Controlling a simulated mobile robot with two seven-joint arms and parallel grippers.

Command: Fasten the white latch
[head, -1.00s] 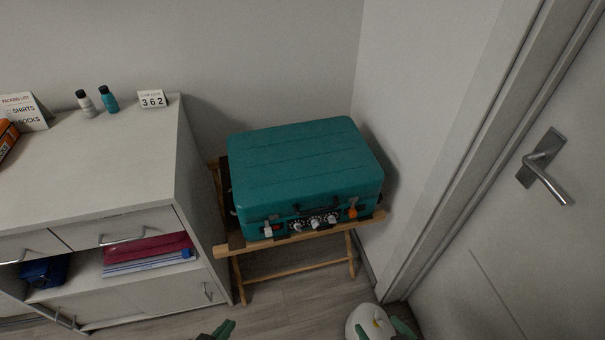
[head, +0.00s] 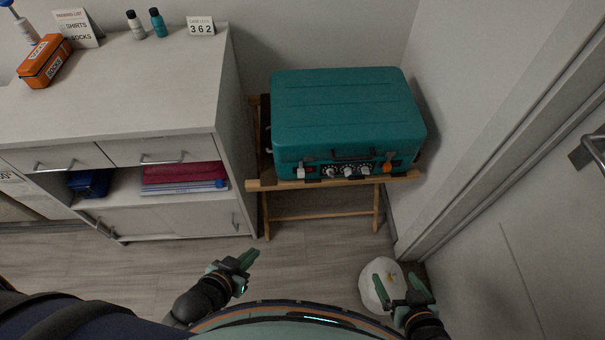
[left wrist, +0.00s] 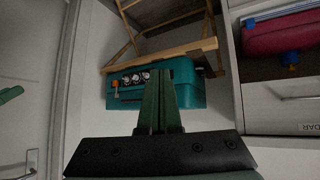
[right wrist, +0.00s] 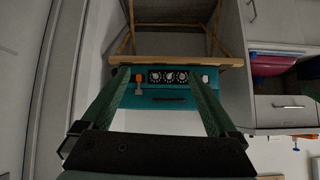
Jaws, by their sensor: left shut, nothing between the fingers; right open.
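The teal suitcase (head: 345,115) lies with its lid down on a wooden folding rack (head: 330,183). On its front face are the white latch (head: 301,171) at the left, an orange latch (head: 388,167) at the right and several dials (head: 347,170) between them. The white latch also shows in the right wrist view (right wrist: 205,79); whether it is fastened is too small to tell. My left gripper (head: 248,262) is shut and empty, below and in front of the suitcase. My right gripper (head: 401,280) is open and empty, low at the right, apart from the suitcase.
A white cabinet (head: 120,85) stands left of the rack, carrying bottles, cards and an orange box (head: 44,61). A round white object (head: 377,290) is on the floor by my right gripper. A door (head: 545,230) and wall close off the right. Floor before the rack is clear.

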